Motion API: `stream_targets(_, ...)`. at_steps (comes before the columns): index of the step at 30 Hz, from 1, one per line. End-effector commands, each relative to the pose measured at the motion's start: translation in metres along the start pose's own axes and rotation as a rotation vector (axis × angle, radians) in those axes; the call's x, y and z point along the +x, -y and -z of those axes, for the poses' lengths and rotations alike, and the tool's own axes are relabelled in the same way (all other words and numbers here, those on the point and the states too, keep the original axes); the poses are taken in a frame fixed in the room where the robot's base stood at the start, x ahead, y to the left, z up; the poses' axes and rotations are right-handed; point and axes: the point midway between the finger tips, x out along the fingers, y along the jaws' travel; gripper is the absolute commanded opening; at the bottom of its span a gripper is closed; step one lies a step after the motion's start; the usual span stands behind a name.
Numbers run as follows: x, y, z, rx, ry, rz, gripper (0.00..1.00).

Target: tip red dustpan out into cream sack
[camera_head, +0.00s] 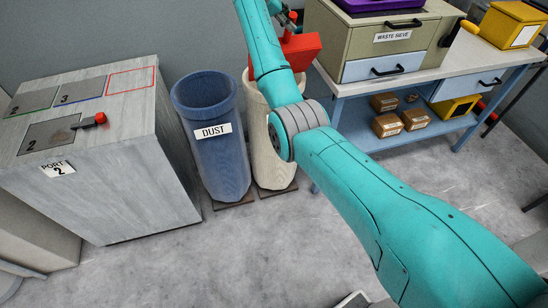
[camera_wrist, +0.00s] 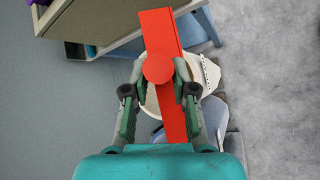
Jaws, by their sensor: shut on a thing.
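The red dustpan (camera_head: 300,50) is held above the cream sack (camera_head: 268,150), partly hidden behind my arm in the head view. In the wrist view the red dustpan (camera_wrist: 161,35) stands out beyond my fingers. My gripper (camera_wrist: 159,88) is shut on it, with a finger on each side of its round red part. The cream sack (camera_wrist: 150,100) lies below and behind the dustpan in the wrist view. The dustpan covers much of the sack's mouth there. I cannot see what the dustpan holds or what is inside the sack.
A blue sack labelled DUST (camera_head: 210,150) stands just left of the cream one. A grey cabinet marked PORT 2 (camera_head: 120,170) is further left. A blue bench (camera_head: 480,75) with a WASTE SIEVE unit (camera_head: 380,45) stands at right. The floor in front is clear.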

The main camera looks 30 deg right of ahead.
Motion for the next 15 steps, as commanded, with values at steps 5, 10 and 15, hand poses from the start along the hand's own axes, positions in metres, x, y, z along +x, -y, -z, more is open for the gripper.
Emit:
stream_targets(5, -0.0004, -0.0003, -0.0003, 0.001, 0.000, -0.001, 0.00)
stream_targets(10, -0.0004, -0.0003, -0.0003, 0.001, 0.000, -0.001, 0.00)
stream_targets(15, -0.0028, -0.0016, -0.0020, 0.032, -0.009, -0.035, 0.00)
